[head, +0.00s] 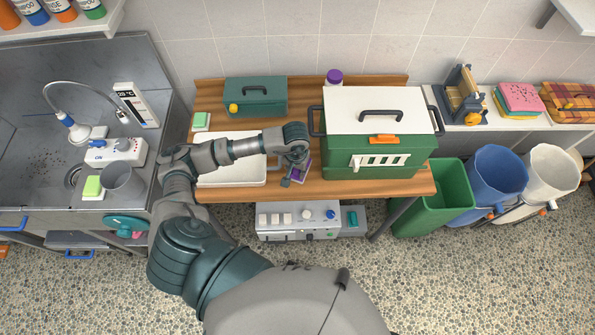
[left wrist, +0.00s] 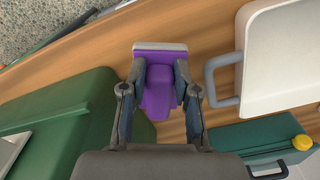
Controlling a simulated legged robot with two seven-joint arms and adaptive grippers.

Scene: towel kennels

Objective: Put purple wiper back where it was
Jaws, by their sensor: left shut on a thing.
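The purple wiper (left wrist: 160,90) has a pale grey strip along its far edge. My left gripper (left wrist: 160,78) is shut on it, with one finger on each side of its purple body. In the head view, the wiper (head: 301,171) shows as a small purple shape below my left gripper (head: 291,181), over the wooden table (head: 330,190) between the white tray and the green kennel box. I cannot tell whether the wiper touches the table. My right gripper is in neither view.
The white tray (head: 230,177) lies left of the wiper, partly under my left arm. The green kennel box (head: 375,125) with a white lid stands to the right. A small green box (head: 262,95) and a purple-capped container (head: 334,77) are behind. Bins (head: 447,185) stand right of the table.

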